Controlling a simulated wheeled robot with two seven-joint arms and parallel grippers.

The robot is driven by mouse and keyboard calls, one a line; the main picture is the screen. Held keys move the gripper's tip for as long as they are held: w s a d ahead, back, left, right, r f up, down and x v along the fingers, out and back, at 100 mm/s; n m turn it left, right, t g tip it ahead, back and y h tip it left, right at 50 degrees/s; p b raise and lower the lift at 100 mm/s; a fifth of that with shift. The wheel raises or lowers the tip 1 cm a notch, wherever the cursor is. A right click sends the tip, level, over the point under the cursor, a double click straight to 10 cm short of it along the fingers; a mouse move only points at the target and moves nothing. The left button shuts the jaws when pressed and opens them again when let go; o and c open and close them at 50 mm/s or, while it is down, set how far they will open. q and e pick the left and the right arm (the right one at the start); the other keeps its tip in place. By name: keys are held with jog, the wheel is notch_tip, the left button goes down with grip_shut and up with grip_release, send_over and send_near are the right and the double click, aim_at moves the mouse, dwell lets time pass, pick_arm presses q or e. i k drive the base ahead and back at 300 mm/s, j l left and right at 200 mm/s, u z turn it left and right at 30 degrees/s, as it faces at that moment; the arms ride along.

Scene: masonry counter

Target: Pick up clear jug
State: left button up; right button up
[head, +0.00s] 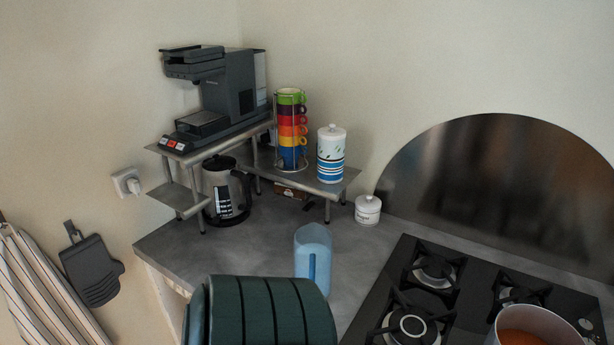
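A pale blue jug (313,240) stands upright on the grey counter, near the middle of the head view. Its handle side seems to face me, and it looks tinted rather than fully clear. A glass jug or kettle with a black lid, base and handle (226,190) stands further back on the counter, partly under the metal shelf. I cannot tell for certain which of the two is the clear jug. Neither of my grippers shows in the head view.
A dark green ribbed, rounded object (262,312) fills the bottom, close to the pale blue jug. The metal shelf (200,155) holds a coffee machine (225,90), stacked cups (292,130) and a canister (331,155). A gas hob (460,300) with a pot (530,325) lies right.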

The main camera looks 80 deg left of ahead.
aim_at(313, 246)
jog(key=u, duration=0.5)
jog(key=i+j+u, duration=0.1)
jog(key=u, duration=0.85)
jog(key=i+u, duration=0.1)
jog(key=u, duration=0.9)
